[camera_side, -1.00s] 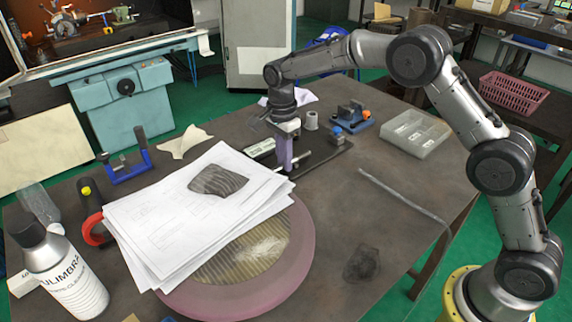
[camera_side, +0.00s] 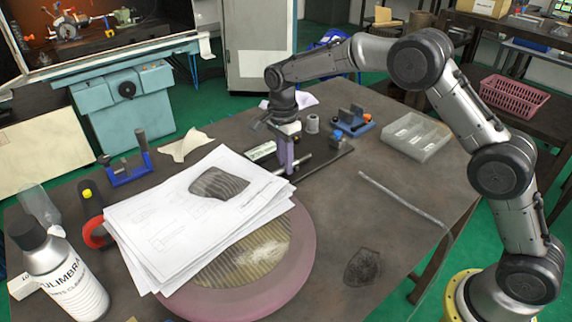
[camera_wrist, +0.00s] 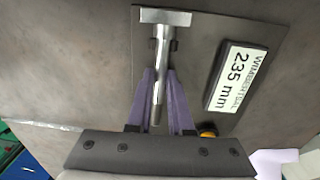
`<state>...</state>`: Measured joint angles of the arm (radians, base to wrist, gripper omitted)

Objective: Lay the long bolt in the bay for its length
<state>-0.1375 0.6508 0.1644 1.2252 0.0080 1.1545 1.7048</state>
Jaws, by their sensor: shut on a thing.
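My gripper (camera_side: 287,163) has purple fingers and is low over a dark plate (camera_side: 325,162) near the middle of the table. In the wrist view the fingers (camera_wrist: 158,78) are shut on the steel bolt (camera_wrist: 160,50), on its shank. In the side view a bit of the bolt (camera_side: 304,160) shows right of the fingers. A display (camera_wrist: 236,78) on the plate reads 235 mm. A grey tray (camera_side: 436,151) with labelled bays stands at the back right; its labels are too small to read.
A blue fixture (camera_side: 352,127) and a small grey cylinder (camera_side: 312,123) stand behind the plate. Stacked papers (camera_side: 190,225) lie on a large round disc (camera_side: 285,275) at the left front. A thin grey rod (camera_side: 400,197) lies at the right. Table between plate and tray is mostly clear.

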